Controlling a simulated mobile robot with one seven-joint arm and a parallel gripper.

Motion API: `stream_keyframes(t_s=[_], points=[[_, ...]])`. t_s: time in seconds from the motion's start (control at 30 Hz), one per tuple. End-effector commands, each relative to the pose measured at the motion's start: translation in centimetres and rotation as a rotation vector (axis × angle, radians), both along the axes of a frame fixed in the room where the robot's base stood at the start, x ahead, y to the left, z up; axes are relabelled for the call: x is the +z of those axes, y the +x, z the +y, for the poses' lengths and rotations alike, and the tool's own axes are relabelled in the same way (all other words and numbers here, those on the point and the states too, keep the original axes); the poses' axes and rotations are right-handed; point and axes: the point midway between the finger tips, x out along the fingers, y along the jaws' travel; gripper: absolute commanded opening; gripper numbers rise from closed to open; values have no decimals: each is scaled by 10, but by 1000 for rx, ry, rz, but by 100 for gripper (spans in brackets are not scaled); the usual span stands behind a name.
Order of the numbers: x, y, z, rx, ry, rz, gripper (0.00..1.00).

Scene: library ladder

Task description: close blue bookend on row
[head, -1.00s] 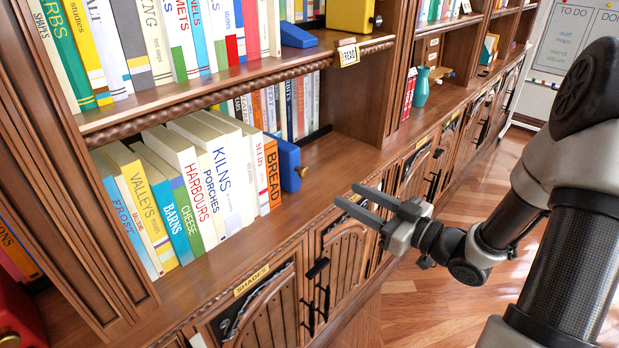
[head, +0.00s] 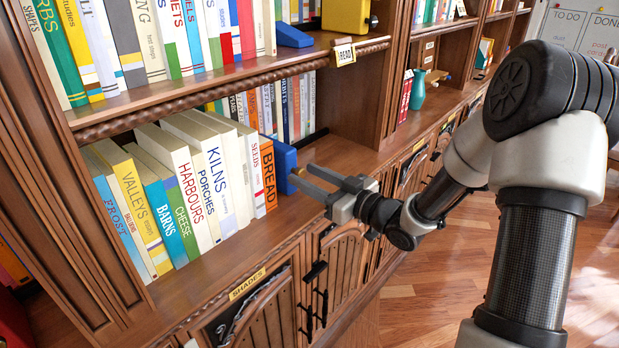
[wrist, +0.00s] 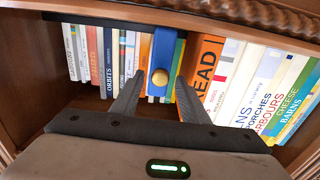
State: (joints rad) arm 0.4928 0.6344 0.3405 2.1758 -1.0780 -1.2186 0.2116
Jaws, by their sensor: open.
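The blue bookend (head: 287,162) stands on the lower shelf just right of the orange BREAD book (head: 267,174), at the right end of the front row of books (head: 190,170). In the wrist view the blue bookend (wrist: 164,50) shows between my fingers, with its brass knob (wrist: 160,77) facing me. My gripper (head: 300,178) is open, its fingertips close to the bookend's knob side. In the wrist view the gripper (wrist: 168,88) has one finger on each side of the knob. I cannot tell whether a finger touches anything.
Bare shelf (head: 345,155) lies right of the bookend, up to an upright. A back row of books (head: 290,105) stands behind. The upper shelf edge (head: 230,90) overhangs. Another blue bookend (head: 292,36) and a yellow one (head: 345,15) are on the upper shelf.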

Motion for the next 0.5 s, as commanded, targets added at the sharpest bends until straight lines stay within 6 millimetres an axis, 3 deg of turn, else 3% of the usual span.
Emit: stream_keyframes(t_s=[0.03,0.27,0.5], points=[[0,0,0,0,0,0,37],[0,0,0,0,0,0,0],[-1,-8,8,3,2,2,0]])
